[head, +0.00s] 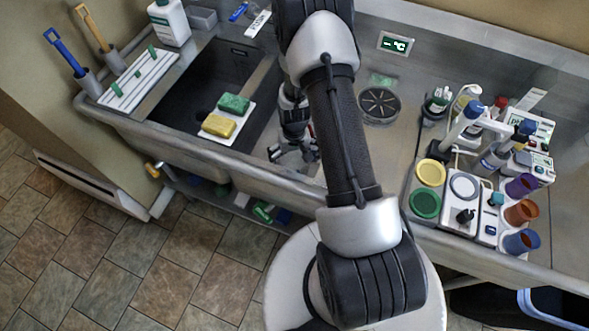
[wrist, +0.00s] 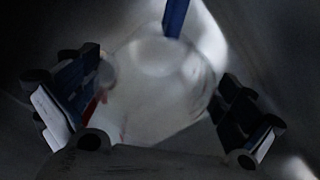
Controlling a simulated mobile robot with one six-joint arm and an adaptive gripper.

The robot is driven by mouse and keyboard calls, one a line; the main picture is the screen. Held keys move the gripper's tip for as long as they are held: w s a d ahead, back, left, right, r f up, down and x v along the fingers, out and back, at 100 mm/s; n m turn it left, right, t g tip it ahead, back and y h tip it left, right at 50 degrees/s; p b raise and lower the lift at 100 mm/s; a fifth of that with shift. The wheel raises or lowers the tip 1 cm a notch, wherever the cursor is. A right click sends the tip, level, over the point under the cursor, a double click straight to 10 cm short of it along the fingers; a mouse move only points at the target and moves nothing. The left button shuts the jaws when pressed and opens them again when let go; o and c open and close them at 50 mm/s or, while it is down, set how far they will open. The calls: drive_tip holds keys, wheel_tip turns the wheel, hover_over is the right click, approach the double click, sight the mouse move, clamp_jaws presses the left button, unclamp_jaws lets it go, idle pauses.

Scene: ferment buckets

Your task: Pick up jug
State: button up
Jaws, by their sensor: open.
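My gripper (head: 293,153) hangs low over the steel counter, just right of the sink basin, in the head view. In the dim wrist view my gripper (wrist: 155,118) is open, one finger at each side. A pale, translucent rounded thing (wrist: 155,85), which looks like the jug, lies between and beyond the fingers. A blue upright part shows at its top and a small red mark at its left. I cannot tell whether the fingers touch it. In the head view I cannot make out this jug; my arm covers much of that area.
Left of my gripper, a yellow sponge (head: 219,126) and a green sponge (head: 234,103) lie by the sink (head: 190,88). A white bottle (head: 170,24) stands at the back left. At right are a round drain (head: 380,106) and a crowded group of bottles, instruments and colored cups (head: 521,212).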

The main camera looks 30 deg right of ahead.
wheel_tip(320, 180, down, 3)
drive_tip(key=shift+f+b, duration=0.2)
drive_tip(key=shift+b, duration=0.2)
drive_tip(key=shift+r, duration=0.1)
drive_tip(key=c, duration=0.9)
